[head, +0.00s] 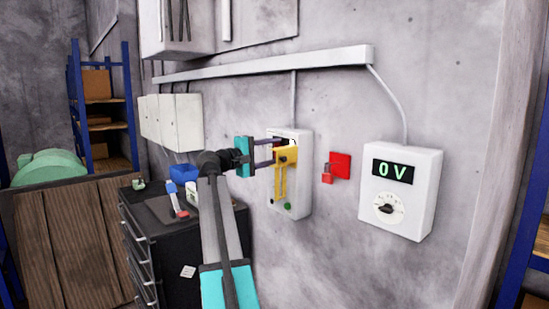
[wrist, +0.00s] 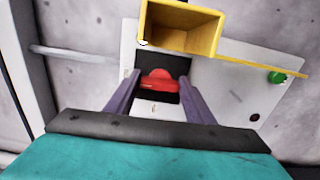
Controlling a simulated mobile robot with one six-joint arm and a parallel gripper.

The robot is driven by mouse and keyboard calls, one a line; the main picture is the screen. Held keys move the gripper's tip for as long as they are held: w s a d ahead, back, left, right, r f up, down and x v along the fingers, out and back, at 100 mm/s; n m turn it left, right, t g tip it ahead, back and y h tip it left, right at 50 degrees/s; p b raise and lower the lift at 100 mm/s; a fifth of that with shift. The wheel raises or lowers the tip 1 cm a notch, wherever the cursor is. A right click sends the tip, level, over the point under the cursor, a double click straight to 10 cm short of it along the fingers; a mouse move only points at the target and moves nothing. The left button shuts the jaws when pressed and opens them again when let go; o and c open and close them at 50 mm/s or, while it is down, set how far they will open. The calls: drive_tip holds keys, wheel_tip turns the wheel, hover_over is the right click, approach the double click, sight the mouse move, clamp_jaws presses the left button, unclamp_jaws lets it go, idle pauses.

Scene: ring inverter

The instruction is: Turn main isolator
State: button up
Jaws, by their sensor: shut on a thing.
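The main isolator is a white box (head: 300,200) on the wall, with a yellow part (head: 281,180) on its front and a green button (head: 288,205) low down. In the wrist view the red isolator handle (wrist: 158,77) sits on a black plate, below the open yellow box-shaped part (wrist: 180,27). My gripper (head: 280,149) reaches the box from the left. In the wrist view its two purple fingers (wrist: 158,90) stand on either side of the red handle, shut on it. The exact finger contact is partly hidden. The handle is hidden in the head view.
A red padlock (head: 327,173) hangs by a red plate (head: 341,164) right of the isolator. A white meter box (head: 401,190) farther right reads 0 V above a black dial. A black drawer cabinet (head: 172,255) with tools on top stands below my arm.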

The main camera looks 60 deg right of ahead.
drive_tip(key=shift+a+f+m, duration=0.15)
drive_tip(key=shift+f+m, duration=0.15)
drive_tip(key=o, duration=0.6)
drive_tip(key=shift+o, duration=0.9)
drive_tip(key=shift+r, duration=0.15)
drive_tip(key=b+v, duration=0.1)
drive_tip(key=v, duration=1.3)
